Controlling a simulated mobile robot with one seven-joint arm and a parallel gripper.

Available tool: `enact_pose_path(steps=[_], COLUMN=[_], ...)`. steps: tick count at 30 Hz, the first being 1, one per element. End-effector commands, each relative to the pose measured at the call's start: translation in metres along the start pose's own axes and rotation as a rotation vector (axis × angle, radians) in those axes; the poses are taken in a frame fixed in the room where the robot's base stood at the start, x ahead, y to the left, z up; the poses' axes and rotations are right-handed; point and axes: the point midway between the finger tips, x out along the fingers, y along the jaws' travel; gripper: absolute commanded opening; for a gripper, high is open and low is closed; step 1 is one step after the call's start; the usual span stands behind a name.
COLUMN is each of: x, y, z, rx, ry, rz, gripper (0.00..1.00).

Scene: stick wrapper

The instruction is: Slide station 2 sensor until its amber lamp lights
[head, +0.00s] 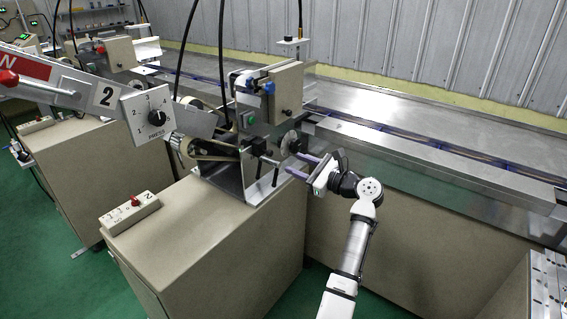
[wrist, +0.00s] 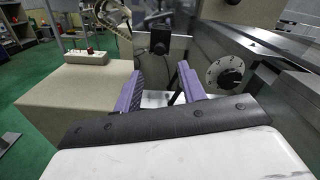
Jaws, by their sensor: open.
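Station 2 (head: 250,100) is the machine head beside the press panel marked 2. I cannot tell for sure which part is its sensor. A small black block (head: 258,147) with dark rods sits low on its front; a black block (wrist: 160,42) also shows ahead of my fingers in the wrist view. No lit amber lamp can be made out. My gripper (head: 294,162) has purple fingers, spread apart, just right of the black block and rods. In the wrist view my gripper (wrist: 158,88) is open, with no thing clearly held between its fingers.
A numbered dial (wrist: 225,72) is close to the right finger. The metal conveyor (head: 430,160) runs along the right. The press knob panel (head: 147,114) juts out at left. A switch box (head: 130,212) with a red knob sits on the beige cabinet (head: 215,235).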

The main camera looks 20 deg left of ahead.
Motion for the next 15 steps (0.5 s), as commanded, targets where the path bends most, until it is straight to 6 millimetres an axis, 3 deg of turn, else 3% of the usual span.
enact_pose_path(steps=[6, 15], x=[-0.040, -0.055], y=[0.000, 0.000], z=[-0.001, 0.001], rx=[-0.001, 0.000], ry=[-0.001, -0.001], rz=[-0.003, 0.000], gripper=[0.41, 0.41])
